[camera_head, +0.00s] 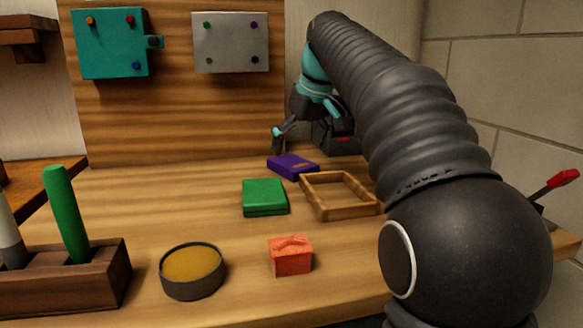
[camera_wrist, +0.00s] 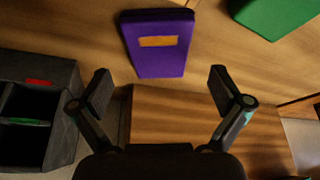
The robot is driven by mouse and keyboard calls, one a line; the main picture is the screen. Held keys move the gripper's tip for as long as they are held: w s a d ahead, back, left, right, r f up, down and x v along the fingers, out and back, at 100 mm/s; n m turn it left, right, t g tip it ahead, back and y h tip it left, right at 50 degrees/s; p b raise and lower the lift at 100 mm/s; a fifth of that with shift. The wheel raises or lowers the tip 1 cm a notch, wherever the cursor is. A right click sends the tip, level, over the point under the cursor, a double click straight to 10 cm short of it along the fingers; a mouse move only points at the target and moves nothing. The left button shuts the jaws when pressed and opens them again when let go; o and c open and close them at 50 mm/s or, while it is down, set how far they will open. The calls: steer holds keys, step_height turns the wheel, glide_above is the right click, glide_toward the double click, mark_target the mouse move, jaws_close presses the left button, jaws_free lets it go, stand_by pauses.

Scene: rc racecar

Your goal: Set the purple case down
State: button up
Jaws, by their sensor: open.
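The purple case (camera_head: 293,166) lies flat on the wooden workbench, behind the green case and the wooden frame. It has an orange-brown label on top. In the wrist view the purple case (camera_wrist: 158,44) lies at the top centre, ahead of my fingertips, and nothing holds it. My gripper (camera_head: 288,140) hangs behind and above the case in the head view, partly hidden by my own arm. In the wrist view my gripper (camera_wrist: 160,92) shows two fingers spread wide with nothing between them.
A green case (camera_head: 264,198), an empty wooden frame (camera_head: 340,210), a red box (camera_head: 290,256) and a round tin (camera_head: 192,273) stand nearby. A dark compartment box (camera_wrist: 62,120) is left in the wrist view. The bench's left middle is clear.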

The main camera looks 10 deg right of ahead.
mark_target(293, 162)
steer(key=x, duration=0.4)
steer(key=shift+w+f+b, duration=0.1)
steer(key=shift+f+b, duration=0.05)
steer(key=shift+b, duration=0.15)
steer(key=c, duration=1.3)
steer(key=shift+r, duration=0.65)
step_height(293, 162, up, 3)
steer(key=shift+d+r+p, duration=0.1)
steer(key=shift+r+p, duration=0.05)
steer(key=shift+p, duration=0.25)
steer(key=s+d+r, duration=0.2)
steer(key=s, duration=0.1)
steer(key=s+d+r, duration=0.2)
steer(key=s, duration=0.1)
steer(key=s+d+r, duration=0.2)
steer(key=s+d, duration=0.1)
steer(key=shift+s+r, duration=0.15)
steer(key=shift+r, duration=0.1)
